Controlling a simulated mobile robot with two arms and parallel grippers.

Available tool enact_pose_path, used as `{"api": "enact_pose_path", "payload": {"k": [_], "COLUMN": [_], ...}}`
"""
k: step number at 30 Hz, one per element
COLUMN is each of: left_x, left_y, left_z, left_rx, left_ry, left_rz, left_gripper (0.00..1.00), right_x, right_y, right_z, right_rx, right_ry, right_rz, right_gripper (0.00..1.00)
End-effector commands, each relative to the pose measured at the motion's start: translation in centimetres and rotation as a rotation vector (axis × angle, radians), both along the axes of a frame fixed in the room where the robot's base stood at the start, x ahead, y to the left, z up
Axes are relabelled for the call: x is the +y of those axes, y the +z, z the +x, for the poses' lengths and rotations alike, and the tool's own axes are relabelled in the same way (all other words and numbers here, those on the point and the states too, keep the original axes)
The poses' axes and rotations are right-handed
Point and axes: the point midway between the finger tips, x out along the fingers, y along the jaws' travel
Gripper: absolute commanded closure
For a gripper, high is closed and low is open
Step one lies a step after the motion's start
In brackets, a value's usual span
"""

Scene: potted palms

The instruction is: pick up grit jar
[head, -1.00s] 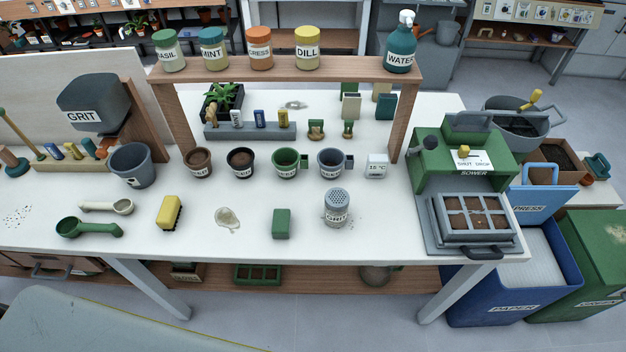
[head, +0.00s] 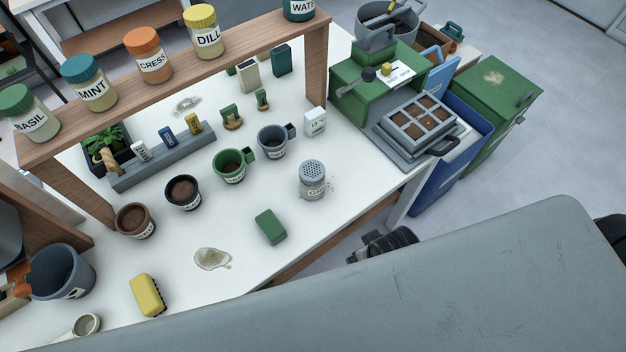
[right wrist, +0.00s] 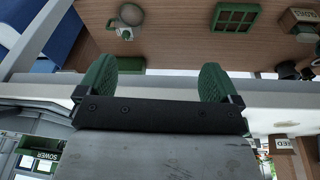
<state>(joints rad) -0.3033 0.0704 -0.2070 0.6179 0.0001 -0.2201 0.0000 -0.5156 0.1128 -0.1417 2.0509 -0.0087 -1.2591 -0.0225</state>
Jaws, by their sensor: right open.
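The grit jar (head: 312,182) is a small grey shaker with a perforated domed lid and a partly readable label. It stands upright on the white table near its front edge, right of a green block, with dark specks beside it. My right gripper (right wrist: 158,76) shows in the right wrist view with its two green ribbed fingers wide apart and nothing between them. It is off the table's front, facing the lower shelf; the jar is not in that view. In the head view a dark part of mine shows below the jar, beyond the edge, and its fingers are hidden. My left gripper is out of view.
The green block (head: 270,227) and a green mug (head: 230,167) stand left of the jar, and a grey-blue mug (head: 272,142) behind it. A white timer-like box (head: 315,121) and the sower (head: 362,90) are behind and right. A wooden shelf (head: 190,75) spans the back.

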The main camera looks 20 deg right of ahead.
Motion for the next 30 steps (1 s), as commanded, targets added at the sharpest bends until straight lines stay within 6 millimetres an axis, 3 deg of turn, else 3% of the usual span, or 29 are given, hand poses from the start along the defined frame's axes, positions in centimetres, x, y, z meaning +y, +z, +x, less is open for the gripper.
{"api": "enact_pose_path", "payload": {"k": [1,5,9,14,19,24,30], "left_x": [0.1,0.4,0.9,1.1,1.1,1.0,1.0], "left_y": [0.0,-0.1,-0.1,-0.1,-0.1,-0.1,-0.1], "left_z": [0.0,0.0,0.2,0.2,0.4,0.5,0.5], "left_rx": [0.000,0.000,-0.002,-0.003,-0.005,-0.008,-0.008], "left_ry": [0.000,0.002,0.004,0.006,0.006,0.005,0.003], "left_rz": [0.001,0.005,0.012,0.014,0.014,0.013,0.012], "left_gripper": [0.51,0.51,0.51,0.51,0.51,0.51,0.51], "right_x": [0.0,-0.4,-0.6,-0.5,0.5,2.8,5.6], "right_y": [2.0,6.5,8.4,9.1,9.1,8.5,7.8], "right_z": [0.2,0.6,1.9,3.8,6.2,8.2,8.9], "right_rx": [-0.022,-0.096,-0.183,-0.271,-0.345,-0.367,-0.335], "right_ry": [0.021,0.169,0.422,0.745,1.207,1.730,2.146], "right_rz": [-0.010,-0.099,-0.263,-0.494,-0.862,-1.336,-1.797], "right_gripper": [0.06,0.06,0.06,0.06,0.06,0.06,0.06]}}
